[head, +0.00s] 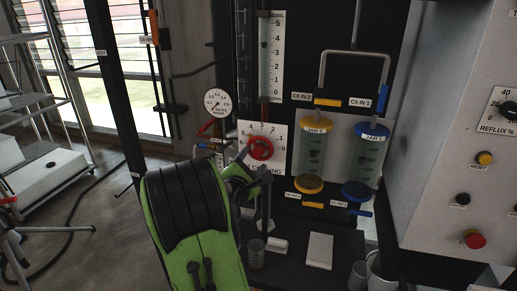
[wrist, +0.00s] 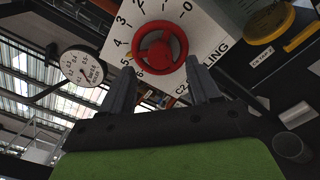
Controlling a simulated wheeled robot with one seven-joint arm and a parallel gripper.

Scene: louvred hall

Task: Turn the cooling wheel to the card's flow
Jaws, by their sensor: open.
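The red cooling wheel (head: 260,148) sits on a white dial plate (head: 246,131) marked with numbers and "COOLING". It also shows in the wrist view (wrist: 160,48), where its rim, spokes and hub are clear. My gripper (wrist: 160,78) is open, with its two fingers apart just below the wheel in the wrist view and nothing between them. In the head view my gripper (head: 258,178) is just below the wheel, partly hidden by my arm. A flow tube (head: 264,58) with a numbered "COOL" scale stands above. A pale flat plate (head: 319,251) lies on the bench; no writing is readable on it.
A round gauge (head: 217,103) is left of the dial. Jars with yellow (head: 316,124) and blue (head: 372,131) caps stand right of it. A small glass (head: 257,255) is on the dark bench below. A control panel (head: 460,140) fills the right.

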